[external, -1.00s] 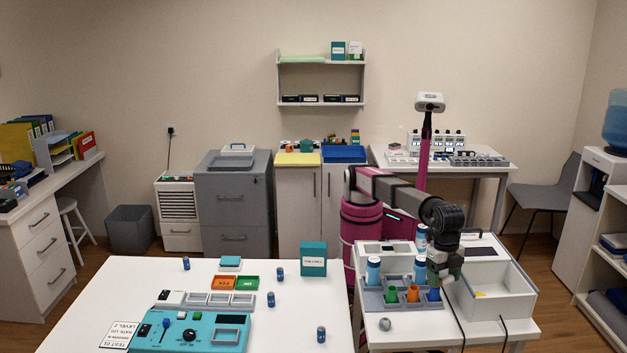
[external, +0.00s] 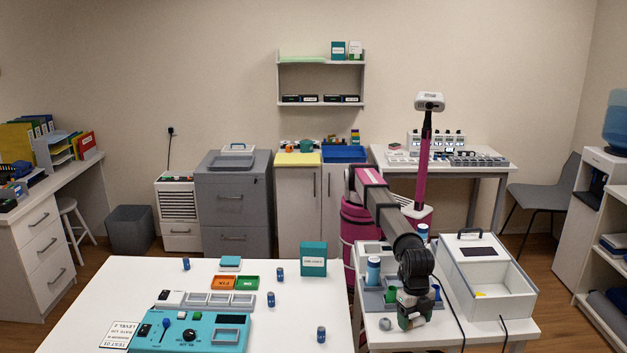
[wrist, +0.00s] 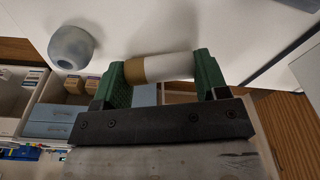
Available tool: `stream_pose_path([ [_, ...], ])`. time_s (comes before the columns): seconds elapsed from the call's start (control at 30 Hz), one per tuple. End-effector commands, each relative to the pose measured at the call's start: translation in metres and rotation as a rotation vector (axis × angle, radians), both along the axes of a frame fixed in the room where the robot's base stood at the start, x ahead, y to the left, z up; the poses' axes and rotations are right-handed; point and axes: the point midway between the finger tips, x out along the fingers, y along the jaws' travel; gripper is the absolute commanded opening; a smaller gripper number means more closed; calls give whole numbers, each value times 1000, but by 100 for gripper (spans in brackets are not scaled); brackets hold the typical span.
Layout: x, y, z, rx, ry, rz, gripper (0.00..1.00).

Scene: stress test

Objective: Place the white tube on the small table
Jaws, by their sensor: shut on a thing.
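My gripper (external: 408,322) hangs low over the front part of the small white table (external: 372,339). In the wrist view, my gripper (wrist: 162,78) has its green fingers closed on the white tube (wrist: 172,66), which has a tan band near its left end. The tube lies crosswise between the fingers. A white surface shows past it; whether the tube touches it I cannot tell. In the external view, the tube is mostly hidden by the gripper.
A round grey object (external: 385,324) lies left of my gripper; it also shows in the wrist view (wrist: 72,47). Behind stands a grey rack with a blue-and-white bottle (external: 373,271) and coloured cups. A white bin (external: 500,287) is at right. A larger white table (external: 300,300) is at left.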

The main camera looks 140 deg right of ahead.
Motion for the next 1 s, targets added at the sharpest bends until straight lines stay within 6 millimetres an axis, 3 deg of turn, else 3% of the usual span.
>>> stream_pose_path([
  [0.4,0,0,-9,0,0,0,45],
  [0.43,0,0,-9,0,0,0,70],
  [0.5,0,0,-9,0,0,0,93],
  [0.83,0,0,-7,0,0,0,93],
  [1.0,-1,-1,10,1,-1,0,93],
])
